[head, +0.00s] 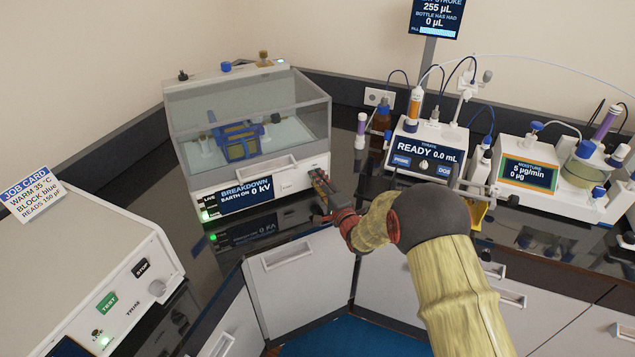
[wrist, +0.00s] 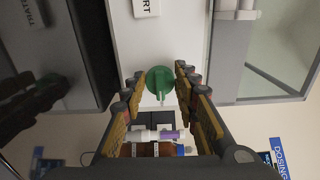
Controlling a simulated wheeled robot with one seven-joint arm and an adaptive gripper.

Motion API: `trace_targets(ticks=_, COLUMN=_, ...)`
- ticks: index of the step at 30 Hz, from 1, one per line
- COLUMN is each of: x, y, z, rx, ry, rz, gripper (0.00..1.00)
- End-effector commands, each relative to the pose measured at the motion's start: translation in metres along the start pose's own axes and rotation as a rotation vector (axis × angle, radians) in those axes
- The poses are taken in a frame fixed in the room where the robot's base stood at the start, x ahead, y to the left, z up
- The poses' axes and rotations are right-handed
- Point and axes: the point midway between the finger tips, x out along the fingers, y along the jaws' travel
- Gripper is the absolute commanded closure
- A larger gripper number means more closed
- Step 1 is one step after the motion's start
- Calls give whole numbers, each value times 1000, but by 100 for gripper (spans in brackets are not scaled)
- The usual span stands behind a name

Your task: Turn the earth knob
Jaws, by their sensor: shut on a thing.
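The breakdown tester (head: 262,180) stands at the back left, its display reading "BREAKDOWN, EARTH ON 0 kV". My gripper (head: 322,190) is at the right end of its front panel. In the wrist view, a green knob (wrist: 160,80) with a pale pointer line sits between the fingertips of my gripper (wrist: 158,76). The knob is hidden behind my gripper in the head view.
The tester's glass chamber (head: 245,115) has a blue-framed cell (head: 238,140) inside. A grey case (head: 85,260) occupies the left bench. Drawer fronts lie below.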

Motion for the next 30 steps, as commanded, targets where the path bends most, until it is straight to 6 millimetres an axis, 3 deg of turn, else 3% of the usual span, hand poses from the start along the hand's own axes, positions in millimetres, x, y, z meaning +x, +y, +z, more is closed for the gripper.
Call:
trace_targets(ticks=9, x=0, y=1, z=-1, rx=2, ry=2, rz=2, gripper=95)
trace_targets(ticks=10, x=0, y=1, z=-1, rx=2, ry=2, rz=2, gripper=69)
trace_targets(ticks=18, x=0, y=1, z=0, rx=0, ry=1, rz=1, gripper=54)
trace_targets(ticks=30, x=-8, y=0, z=-1, rx=0, ry=1, rz=0, gripper=54)
